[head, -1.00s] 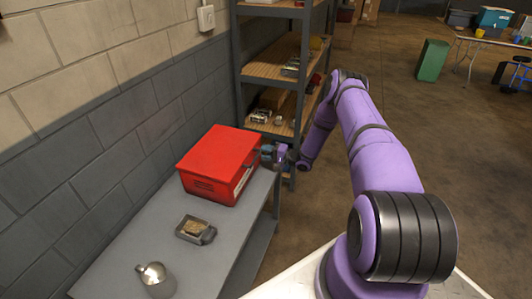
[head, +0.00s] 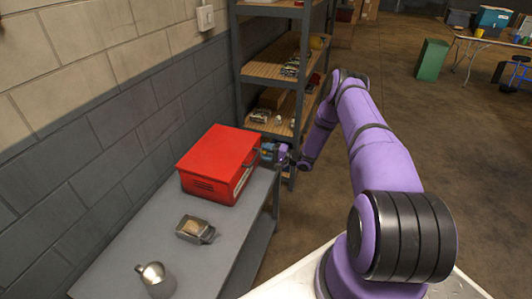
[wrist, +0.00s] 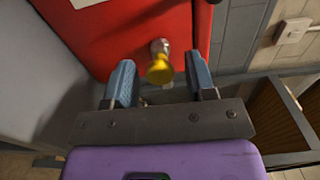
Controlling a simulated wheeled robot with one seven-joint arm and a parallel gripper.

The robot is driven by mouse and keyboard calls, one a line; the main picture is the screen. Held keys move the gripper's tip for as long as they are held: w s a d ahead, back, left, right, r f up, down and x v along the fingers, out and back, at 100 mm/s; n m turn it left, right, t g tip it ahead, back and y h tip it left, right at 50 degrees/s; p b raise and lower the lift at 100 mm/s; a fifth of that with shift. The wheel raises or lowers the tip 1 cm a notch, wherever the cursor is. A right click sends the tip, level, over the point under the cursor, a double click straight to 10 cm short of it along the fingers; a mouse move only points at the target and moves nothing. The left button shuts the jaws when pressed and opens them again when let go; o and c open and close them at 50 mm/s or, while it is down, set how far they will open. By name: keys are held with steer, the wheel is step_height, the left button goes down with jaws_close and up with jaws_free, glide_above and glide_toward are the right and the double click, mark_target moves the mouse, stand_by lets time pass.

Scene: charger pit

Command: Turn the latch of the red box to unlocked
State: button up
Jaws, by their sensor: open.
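The red box (head: 215,160) stands on the grey bench against the wall. In the wrist view its red front face (wrist: 135,30) fills the upper middle. A yellow knob on a short metal stem (wrist: 160,68), which looks like the latch, sticks out of that face. My gripper (head: 270,154) is at the right side of the box in the head view. In the wrist view my gripper (wrist: 160,85) is open, with one blue-grey finger on each side of the knob. I see gaps between the fingers and the knob. Whether the latch reads locked or unlocked I cannot tell.
The grey bench (head: 150,240) also holds a small metal container (head: 194,229) and a silver round-topped object (head: 153,276). A metal shelf rack (head: 268,67) stands just behind the box and my gripper.

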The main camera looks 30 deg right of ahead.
steer(key=v, duration=1)
steer(key=shift+s+d, duration=0.1)
steer(key=shift+d, duration=0.05)
